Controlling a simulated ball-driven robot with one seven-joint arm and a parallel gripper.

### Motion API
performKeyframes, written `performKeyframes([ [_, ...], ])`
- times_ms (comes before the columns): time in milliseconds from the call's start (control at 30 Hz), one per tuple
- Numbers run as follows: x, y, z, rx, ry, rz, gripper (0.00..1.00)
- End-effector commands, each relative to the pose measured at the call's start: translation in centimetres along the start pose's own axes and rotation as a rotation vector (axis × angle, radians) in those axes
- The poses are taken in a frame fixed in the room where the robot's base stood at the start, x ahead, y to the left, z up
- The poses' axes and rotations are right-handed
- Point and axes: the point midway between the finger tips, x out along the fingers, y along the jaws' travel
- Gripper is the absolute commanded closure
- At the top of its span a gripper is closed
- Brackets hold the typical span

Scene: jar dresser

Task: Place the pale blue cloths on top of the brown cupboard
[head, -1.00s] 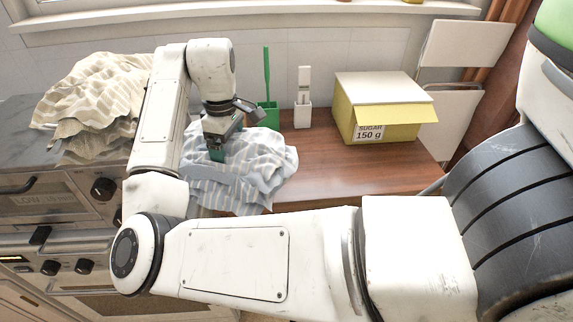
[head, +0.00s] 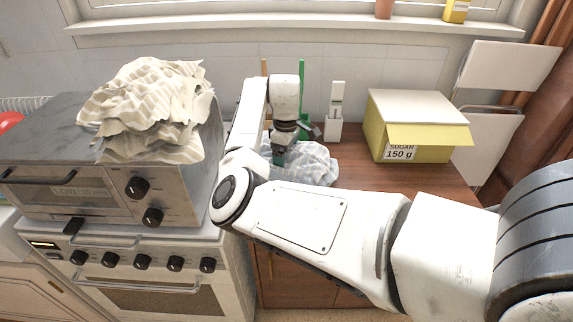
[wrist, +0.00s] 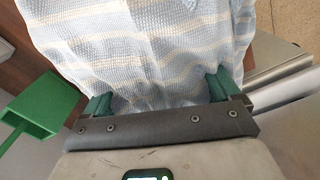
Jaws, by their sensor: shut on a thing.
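A pale blue cloth with white and cream stripes (head: 316,166) is bunched at the left part of the brown cupboard's top (head: 395,180). My gripper (head: 279,158) is over the cloth's left side and shut on it. In the wrist view the cloth (wrist: 140,45) spreads out from between the green fingertips (wrist: 160,92). My forearm hides the cloth's near part in the head view. I cannot tell how much of the cloth rests on the wood. No second pale blue cloth can be told apart.
Cream striped cloths (head: 150,105) lie heaped on a toaster oven (head: 60,150) at left, above a stove (head: 150,275). A yellow sugar box (head: 410,125), a white holder (head: 333,130) and a green item (head: 302,85) stand at the cupboard's back. Wood is bare at right.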

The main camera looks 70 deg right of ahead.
Motion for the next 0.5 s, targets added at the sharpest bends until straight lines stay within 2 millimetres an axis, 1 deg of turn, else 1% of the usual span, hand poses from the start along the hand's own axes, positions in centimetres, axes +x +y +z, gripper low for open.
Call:
performKeyframes([
  [33, 0.4, 0.4, 0.1, 0.002, 0.001, -0.001, 0.53],
  [233, 2.9, 0.2, 0.1, 0.001, 0.000, -0.002, 0.53],
  [333, 3.3, 0.3, 0.1, 0.001, 0.000, 0.000, 0.53],
  [500, 3.3, 0.2, 0.1, 0.001, 0.000, 0.001, 0.53],
])
